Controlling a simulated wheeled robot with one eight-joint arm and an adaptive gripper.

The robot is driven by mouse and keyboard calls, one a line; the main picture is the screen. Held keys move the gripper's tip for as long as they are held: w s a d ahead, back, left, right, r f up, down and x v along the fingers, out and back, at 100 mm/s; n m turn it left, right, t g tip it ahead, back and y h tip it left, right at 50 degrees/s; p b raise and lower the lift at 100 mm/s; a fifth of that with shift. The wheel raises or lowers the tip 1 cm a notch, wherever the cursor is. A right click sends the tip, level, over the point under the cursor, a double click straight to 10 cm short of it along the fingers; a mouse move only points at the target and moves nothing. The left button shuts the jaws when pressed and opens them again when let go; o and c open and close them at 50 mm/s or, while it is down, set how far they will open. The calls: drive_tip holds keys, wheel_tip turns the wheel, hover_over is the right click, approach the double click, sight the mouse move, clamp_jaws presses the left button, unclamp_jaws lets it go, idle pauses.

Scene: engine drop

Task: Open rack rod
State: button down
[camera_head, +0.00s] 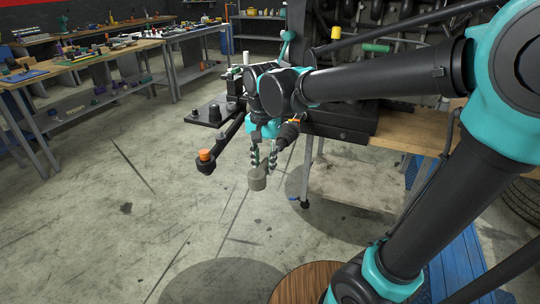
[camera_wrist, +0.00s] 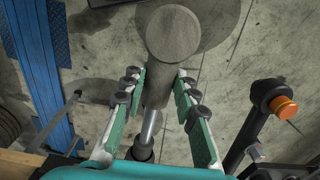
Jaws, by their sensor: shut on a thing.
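The rack rod's grey cylindrical handle (camera_wrist: 172,35) points up in the wrist view. A shiny metal shaft (camera_wrist: 150,128) runs from its lower end into a dark collar (camera_wrist: 142,152). My gripper (camera_wrist: 160,88) has one green-sided finger with dark pads on each side of the handle and is shut on it. In the head view my gripper (camera_head: 263,160) points down in front of the rack, and the handle (camera_head: 257,178) shows just below the fingertips. The shaft is mostly hidden there by my gripper.
A dark arm with an orange cap (camera_head: 205,155) juts out left of my gripper; its cap (camera_wrist: 284,107) shows at right in the wrist view. A wooden bench (camera_head: 415,132) stands right, and tool-covered tables (camera_head: 85,55) stand left. The concrete floor between is open.

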drive_tip(key=shift+s+a, duration=0.15)
drive_tip(key=shift+s, duration=0.25)
drive_tip(key=c, duration=1.2)
unclamp_jaws()
drive_tip(key=shift+o, duration=0.2)
wheel_tip(320, 180, up, 12)
